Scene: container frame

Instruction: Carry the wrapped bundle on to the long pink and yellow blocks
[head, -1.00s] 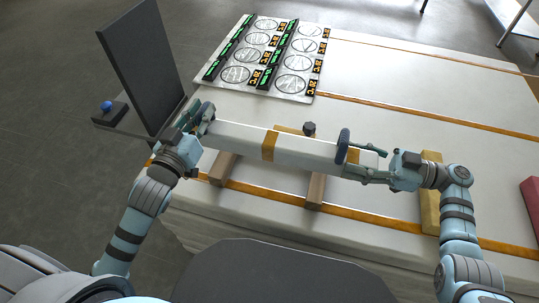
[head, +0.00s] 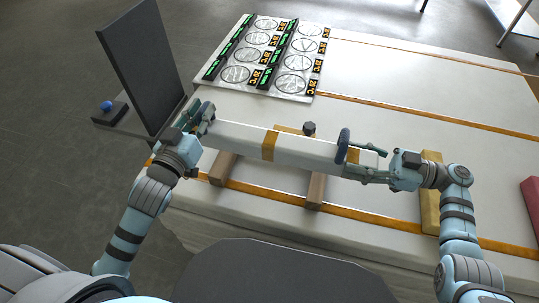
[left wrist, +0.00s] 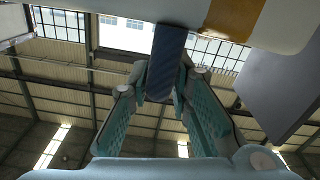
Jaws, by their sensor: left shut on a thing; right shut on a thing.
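The wrapped bundle (head: 305,148) is a long white bar with orange bands and dark blue loops near its ends. It lies across the left part of the table, above two brown blocks; I cannot tell whether it touches them. My left gripper (head: 203,120) is shut on the bundle's left loop, which shows between its fingers in the left wrist view (left wrist: 164,62). My right gripper (head: 350,166) is shut on the bundle's right loop (head: 343,145). The long yellow block (head: 430,215) lies right of the bundle, partly behind my right arm. The long pink block (head: 533,198) is cut off at the right edge.
The brown blocks (head: 222,170) and (head: 316,190) lie under the bundle. A dark knob (head: 309,128) stands just behind it. A panel with round dials (head: 268,58) lies at the back left. A dark upright screen (head: 143,68) stands at left. The table (head: 400,98) is clear at back right.

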